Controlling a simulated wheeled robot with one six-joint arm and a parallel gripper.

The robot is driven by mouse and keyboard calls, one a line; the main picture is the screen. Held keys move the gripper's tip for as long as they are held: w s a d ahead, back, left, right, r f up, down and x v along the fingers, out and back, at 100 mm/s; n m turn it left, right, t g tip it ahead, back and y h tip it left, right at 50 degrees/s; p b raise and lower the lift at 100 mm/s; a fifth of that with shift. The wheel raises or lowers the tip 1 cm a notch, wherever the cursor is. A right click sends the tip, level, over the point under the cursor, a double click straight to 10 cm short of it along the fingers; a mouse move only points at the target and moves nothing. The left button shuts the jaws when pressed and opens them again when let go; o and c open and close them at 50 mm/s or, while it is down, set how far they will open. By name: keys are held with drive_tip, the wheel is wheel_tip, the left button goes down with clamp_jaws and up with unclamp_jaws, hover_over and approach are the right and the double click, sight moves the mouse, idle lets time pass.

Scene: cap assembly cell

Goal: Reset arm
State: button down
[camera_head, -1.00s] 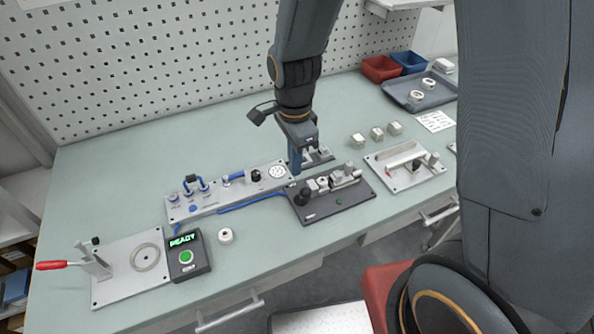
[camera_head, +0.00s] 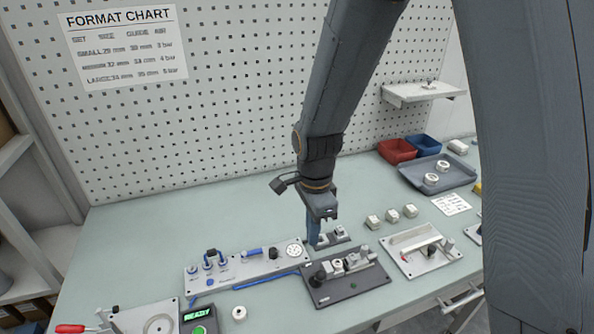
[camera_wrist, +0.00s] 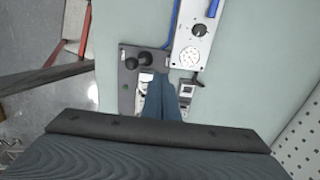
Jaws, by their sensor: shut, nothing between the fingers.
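My gripper (camera_head: 314,236) hangs down over the bench, with its blue fingers beside the dark clamp fixture (camera_head: 347,276) and the right end of the grey pneumatic panel (camera_head: 240,266). In the wrist view the fingers (camera_wrist: 166,92) are together with nothing between them. They point down over the fixture plate (camera_wrist: 127,85), near the panel's round gauge (camera_wrist: 190,57). I cannot tell the exact height of the fingertips above the bench.
Small light blocks (camera_head: 392,216) stand right of my gripper. A light plate fixture (camera_head: 437,262), a grey tray (camera_head: 412,174) and red (camera_head: 396,151) and blue (camera_head: 424,146) bins lie further right. A pegboard (camera_head: 230,90) stands behind. The back left bench is clear.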

drive_tip(key=s+d+f+n+b, duration=0.1)
drive_tip(key=s+d+n+b, duration=0.1)
drive_tip(key=d+n+b, duration=0.3)
drive_tip(key=s+d+f+n+t+b, duration=0.1)
drive_tip(key=s+d+n+b, duration=0.1)
drive_tip(key=d+n+b, duration=0.2)
drive_tip(key=shift+s+d+f+n+b, duration=0.35)
drive_tip(key=shift+d+n, duration=1.15)
drive_tip(key=shift+n, duration=1.4)
drive_tip(key=shift+r, duration=0.1)
